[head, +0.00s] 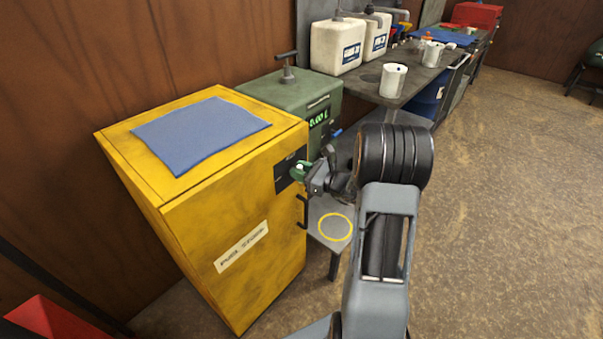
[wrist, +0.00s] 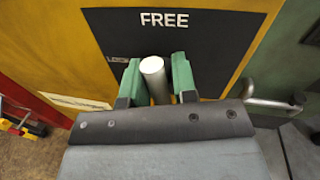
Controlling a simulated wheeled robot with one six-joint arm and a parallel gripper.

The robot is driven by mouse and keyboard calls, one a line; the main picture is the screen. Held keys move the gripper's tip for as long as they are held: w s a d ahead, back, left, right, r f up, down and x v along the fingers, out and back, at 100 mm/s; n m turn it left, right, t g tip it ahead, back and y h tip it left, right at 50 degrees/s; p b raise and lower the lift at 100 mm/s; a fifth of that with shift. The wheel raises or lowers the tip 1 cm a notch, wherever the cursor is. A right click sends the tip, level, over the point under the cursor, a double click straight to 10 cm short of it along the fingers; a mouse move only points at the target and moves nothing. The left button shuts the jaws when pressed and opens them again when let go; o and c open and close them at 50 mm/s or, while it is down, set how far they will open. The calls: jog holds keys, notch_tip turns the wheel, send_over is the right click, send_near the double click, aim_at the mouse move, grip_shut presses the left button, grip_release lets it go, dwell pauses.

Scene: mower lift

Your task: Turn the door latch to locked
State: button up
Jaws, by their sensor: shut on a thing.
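The yellow cabinet (head: 240,255) stands at the left in the head view. Its door carries a black latch plate (head: 283,182), which also shows in the wrist view (wrist: 210,50). The plate reads FREE at the top in the wrist view, with a partly hidden word that looks like LOCK at the left. My gripper (head: 299,172) is at the plate, its green fingertips on both sides of the pale metal latch handle (wrist: 153,68) and shut on it. The handle's lower part is hidden by my gripper, and I cannot tell its exact angle.
A black door handle (head: 302,212) sits below the plate. A green dispenser (head: 300,98) stands behind the cabinet, and a low grey stand with a yellow ring (head: 335,227) is to its right. A bench (head: 370,85) runs behind; open floor lies right.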

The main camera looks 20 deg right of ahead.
jog(key=n+b, duration=0.2)
jog(key=b, duration=0.1)
jog(key=a+f+n+b, duration=0.1)
jog(key=n, duration=0.1)
jog(key=shift+s+g+h+b, duration=0.2)
jog(key=shift+g+h+b, duration=0.1)
jog(key=shift+h+b, duration=0.1)
jog(key=n+b, duration=0.1)
jog(key=b, duration=0.1)
jog(key=n+b, duration=0.2)
jog(key=b, duration=0.1)
jog(key=shift+s+a+f+n+h, duration=0.1)
jog(key=shift+f+n+h, duration=0.2)
jog(key=shift+f+h, duration=0.1)
jog(key=n+b, duration=0.1)
jog(key=b, duration=0.1)
jog(key=n+b, duration=0.1)
jog(key=b, duration=0.2)
jog(key=n+h+b, duration=0.1)
jog(key=b, duration=0.2)
jog(key=shift+f+n, duration=0.25)
jog(key=shift+n, duration=0.05)
jog(key=n+b, duration=0.1)
jog(key=b, duration=0.2)
jog(key=shift+n+h+b, duration=0.3)
jog(key=shift+n+b, duration=0.6)
jog(key=shift+b, duration=0.5)
jog(key=shift+r+h+b, duration=0.15)
jog(key=shift+h+b, duration=0.15)
jog(key=shift+b, duration=0.1)
